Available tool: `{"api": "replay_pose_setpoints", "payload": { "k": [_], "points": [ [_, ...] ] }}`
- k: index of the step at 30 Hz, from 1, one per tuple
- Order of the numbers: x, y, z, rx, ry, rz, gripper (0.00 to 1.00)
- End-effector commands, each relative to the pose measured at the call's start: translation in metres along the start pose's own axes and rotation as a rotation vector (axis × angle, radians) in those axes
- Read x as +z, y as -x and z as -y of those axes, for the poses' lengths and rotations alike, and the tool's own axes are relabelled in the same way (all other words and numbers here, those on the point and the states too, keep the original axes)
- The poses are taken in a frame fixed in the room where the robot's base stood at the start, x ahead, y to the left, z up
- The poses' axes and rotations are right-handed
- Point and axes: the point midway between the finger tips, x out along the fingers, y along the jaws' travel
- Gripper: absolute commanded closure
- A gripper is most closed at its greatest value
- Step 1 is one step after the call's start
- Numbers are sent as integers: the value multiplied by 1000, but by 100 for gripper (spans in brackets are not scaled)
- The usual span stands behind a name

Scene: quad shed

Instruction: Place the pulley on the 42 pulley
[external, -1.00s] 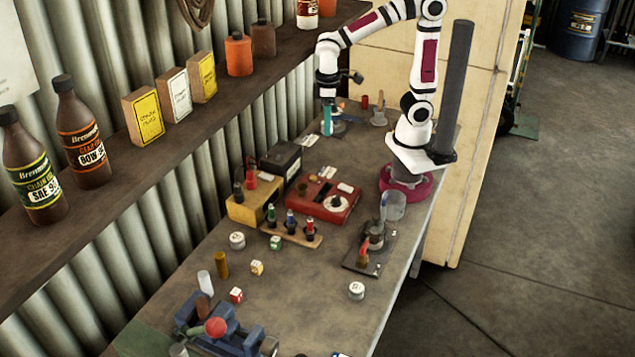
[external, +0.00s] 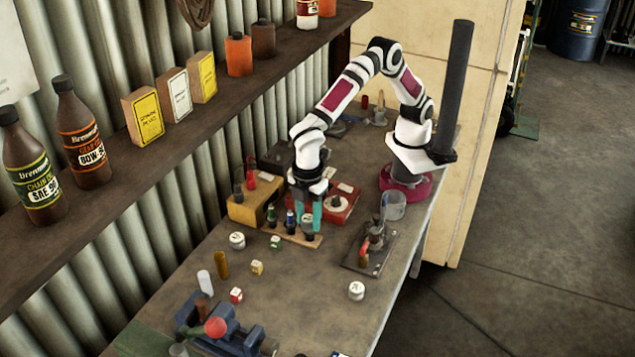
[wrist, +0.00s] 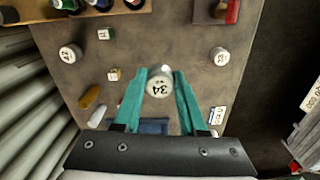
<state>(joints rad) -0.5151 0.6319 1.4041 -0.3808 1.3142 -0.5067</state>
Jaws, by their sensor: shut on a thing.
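My gripper (wrist: 160,85) is shut on a pale round pulley marked 34 (wrist: 159,85), held between the teal fingertips. In the external view my gripper (external: 305,218) is over the wooden rack beside the red box. Two other pale round pulleys stand on the bench. One (wrist: 70,53) is ahead and left of my gripper and also shows in the external view (external: 237,240). The other (wrist: 219,56) is ahead and right, also in the external view (external: 356,291). Their numbers are too small to read surely, so I cannot tell which is the 42 pulley.
The wooden rack (wrist: 100,12) with several coloured plugs is close by. The red box (external: 330,205) and yellow box (external: 250,208) stand behind it. A dark plate with a red lever (external: 365,250) is to the right. Small dice (external: 257,267) and a blue vise (external: 230,340) are nearer.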

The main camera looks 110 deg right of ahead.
Motion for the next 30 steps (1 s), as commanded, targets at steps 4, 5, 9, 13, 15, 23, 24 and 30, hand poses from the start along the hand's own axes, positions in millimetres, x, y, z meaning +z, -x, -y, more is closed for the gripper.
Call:
{"api": "replay_pose_setpoints", "payload": {
  "k": [4,5,9,13,15,23,24,30],
  "points": [
    [-4,-41,-13,-8,-21,-4,100],
    [-4,-46,-15,-9,-24,-6,100],
    [-8,-55,-38,-10,-35,-12,100],
    [-13,-55,-81,-10,-37,-12,100],
    [-16,-55,-106,-9,-37,-12,100],
    [-27,-57,-191,-10,-35,-11,100],
    [-29,-56,-199,-10,-33,-11,100],
    [-30,-71,-212,-12,-30,-7,100]
  ]
}}
